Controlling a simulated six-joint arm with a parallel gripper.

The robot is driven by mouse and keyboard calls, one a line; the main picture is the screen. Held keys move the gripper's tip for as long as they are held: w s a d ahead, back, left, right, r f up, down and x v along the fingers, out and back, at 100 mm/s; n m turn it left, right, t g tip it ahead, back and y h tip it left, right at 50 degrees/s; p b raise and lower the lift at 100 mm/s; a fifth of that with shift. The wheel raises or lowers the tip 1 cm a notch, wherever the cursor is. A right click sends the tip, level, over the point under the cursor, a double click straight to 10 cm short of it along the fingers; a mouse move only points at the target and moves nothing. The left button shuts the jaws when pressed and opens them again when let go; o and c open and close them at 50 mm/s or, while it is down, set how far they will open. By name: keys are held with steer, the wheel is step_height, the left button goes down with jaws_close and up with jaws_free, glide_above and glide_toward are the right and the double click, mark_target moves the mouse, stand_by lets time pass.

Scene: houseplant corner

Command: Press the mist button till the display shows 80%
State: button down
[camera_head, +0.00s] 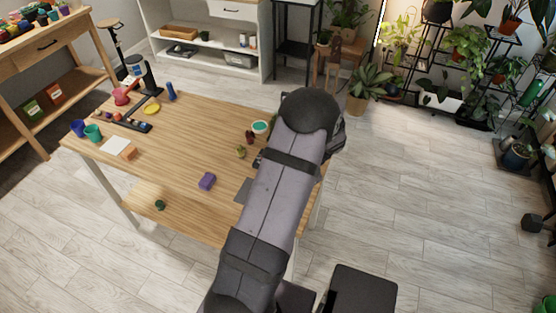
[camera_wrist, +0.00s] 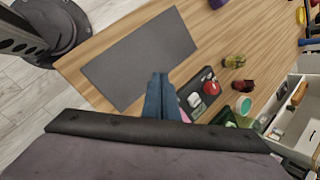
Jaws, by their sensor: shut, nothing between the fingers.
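A dark device panel (camera_wrist: 206,77) lies on the wooden table (camera_wrist: 237,28) in the wrist view, just right of my gripper. On it are a red button (camera_wrist: 211,88) and a pale, whitish part (camera_wrist: 195,100). I cannot tell which part is the mist button, and no readable display shows. My gripper (camera_wrist: 160,76) has its blue fingers together, empty, over the table between the panel and a dark grey mat (camera_wrist: 137,55). I cannot tell whether the fingers touch anything. In the head view my arm hides the panel and the gripper.
A small cactus pot (camera_wrist: 235,62), a dark red pot (camera_wrist: 243,86) and a teal-topped white pot (camera_wrist: 243,105) stand beyond the panel. A purple block (camera_head: 207,181) lies on the table's near half. Cups and a dark rack (camera_head: 124,120) are at its left end. The table's middle is mostly clear.

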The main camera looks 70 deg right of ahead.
steer(key=w+d+r+m+t+h, duration=0.3)
steer(key=w+d+r+m, duration=0.1)
steer(key=d+r, duration=0.4)
steer(key=shift+w+d+r+m, duration=0.3)
steer(key=shift+w+d, duration=0.1)
steer(key=shift+d, duration=0.45)
steer(key=shift+f, duration=0.1)
steer(key=shift+f+b, duration=3.15)
steer(key=shift+f, duration=1.2)
steer(key=shift+f, duration=0.1)
steer(key=shift+f+b, duration=0.35)
steer(key=shift+b, duration=0.1)
